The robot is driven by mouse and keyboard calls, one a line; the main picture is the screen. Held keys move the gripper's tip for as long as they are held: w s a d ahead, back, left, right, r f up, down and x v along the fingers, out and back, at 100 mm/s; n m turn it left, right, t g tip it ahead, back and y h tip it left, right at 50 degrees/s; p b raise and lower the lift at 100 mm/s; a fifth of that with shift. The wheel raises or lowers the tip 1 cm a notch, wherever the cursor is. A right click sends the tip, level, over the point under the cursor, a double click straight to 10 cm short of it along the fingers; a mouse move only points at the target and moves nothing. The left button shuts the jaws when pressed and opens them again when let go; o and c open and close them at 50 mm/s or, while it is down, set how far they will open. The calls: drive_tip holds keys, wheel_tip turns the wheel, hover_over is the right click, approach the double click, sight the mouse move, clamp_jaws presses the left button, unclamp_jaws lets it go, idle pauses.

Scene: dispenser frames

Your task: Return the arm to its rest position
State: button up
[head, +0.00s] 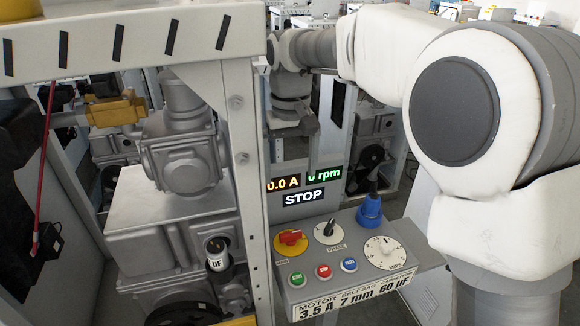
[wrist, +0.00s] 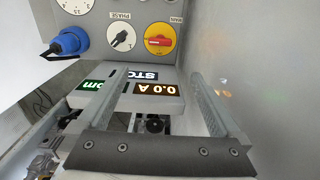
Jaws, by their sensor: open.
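My white and grey arm (head: 400,50) reaches in from the right side of the head view and runs back across the top. My gripper (head: 294,150) hangs from its far end, fingers down, behind the control box and beside the grey frame post. In the wrist view my gripper (wrist: 160,76) shows two parted metal fingers with nothing between them. Beyond them is the display, which reads 0.0 A and STOP. I cannot tell the exact gap between the fingers and the display or post.
The control box (head: 345,243) carries a red rotary switch (head: 291,241), a phase knob, a white dial (head: 384,252), coloured buttons and a blue plug (head: 370,211). The frame post (head: 243,160) stands left of it, with grey pump machinery (head: 180,150) behind.

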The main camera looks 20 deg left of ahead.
drive_tip(key=s+d+r+m+t, duration=0.25)
drive_tip(key=s+d, duration=0.35)
drive_tip(key=d, duration=0.5)
drive_tip(key=s+d+r+m+t, duration=0.25)
drive_tip(key=s+d, duration=0.45)
drive_tip(key=d, duration=0.4)
drive_tip(key=s+d+f+m, duration=0.1)
drive_tip(key=s+d+f, duration=0.2)
drive_tip(key=s+d, duration=0.2)
drive_tip(key=shift+s+d+f+t, duration=0.25)
drive_tip(key=shift+s+d+t, duration=0.1)
drive_tip(key=shift+s, duration=0.85)
